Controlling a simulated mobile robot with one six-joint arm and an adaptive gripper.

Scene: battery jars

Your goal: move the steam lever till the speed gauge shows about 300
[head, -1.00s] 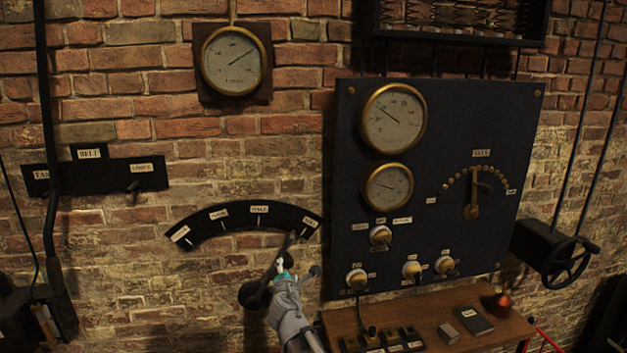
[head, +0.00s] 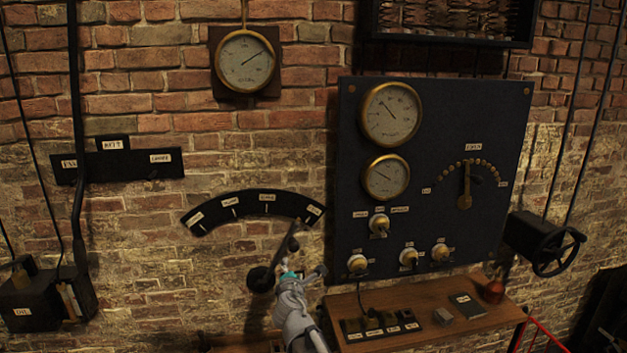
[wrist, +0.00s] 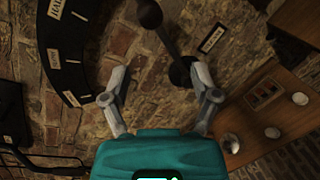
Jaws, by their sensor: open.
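The steam lever (head: 288,243) seems to be the dark rod below the black curved scale (head: 246,205). It slants up toward the scale's right end, with a dark round part at its lower end. In the wrist view the lever (wrist: 166,42) runs from a round knob to a dark disc. My gripper (wrist: 158,82) is open; the disc is near its right finger, and contact cannot be told. In the head view my gripper (head: 294,268) is beside the lever. A brass gauge (head: 245,62) hangs on the wall, its needle up-right; its lettering is unreadable.
A dark panel (head: 435,120) to the right carries an upper gauge (head: 391,113), a lower gauge (head: 386,178), several knobs and a dial arm (head: 465,190). A wooden desk (head: 430,332) stands below it. A handwheel (head: 558,252) is farther right.

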